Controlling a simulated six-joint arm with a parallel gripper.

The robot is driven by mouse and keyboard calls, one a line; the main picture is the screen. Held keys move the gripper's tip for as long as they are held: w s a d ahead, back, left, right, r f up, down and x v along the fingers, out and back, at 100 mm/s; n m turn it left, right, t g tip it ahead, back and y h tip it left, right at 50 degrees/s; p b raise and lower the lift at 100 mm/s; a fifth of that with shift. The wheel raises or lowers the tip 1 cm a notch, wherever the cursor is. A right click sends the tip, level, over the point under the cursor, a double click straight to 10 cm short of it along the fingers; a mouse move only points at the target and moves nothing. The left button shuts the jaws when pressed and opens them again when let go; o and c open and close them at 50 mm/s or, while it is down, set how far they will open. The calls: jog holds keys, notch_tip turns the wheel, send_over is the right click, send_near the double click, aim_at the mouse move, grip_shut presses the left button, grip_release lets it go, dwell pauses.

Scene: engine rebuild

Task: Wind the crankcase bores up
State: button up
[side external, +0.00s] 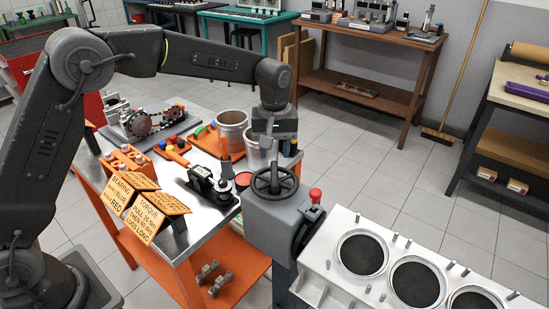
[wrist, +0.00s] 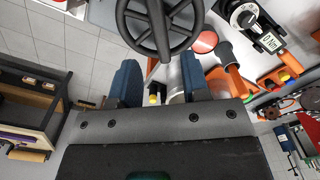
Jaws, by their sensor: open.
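The white crankcase (side external: 410,268) is at the lower right of the side view. Its round dark bores (side external: 362,254) open on its upper face, with studs around them. It is mounted beside a grey stand head (side external: 262,212). The stand head carries a dark spoked handwheel (side external: 274,182) on top and a red-knobbed lever (side external: 315,195) at its side. My gripper (side external: 268,152) hangs just above and behind the handwheel, open and empty. In the wrist view my blue-tipped gripper (wrist: 161,80) is spread, with the handwheel (wrist: 160,28) just beyond its tips. Any contact cannot be told.
A metal-topped orange bench (side external: 215,240) stands left of the stand. It bears orange signs (side external: 147,219), a black dial device (side external: 212,187), a metal bucket (side external: 232,130) and an engine part (side external: 137,122). Open tiled floor lies at right, with a broom (side external: 440,134) and further benches behind.

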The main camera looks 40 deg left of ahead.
aim_at(274, 172)
jog(key=shift+f, duration=3.2)
jog(key=shift+c, duration=0.3)
grip_shut()
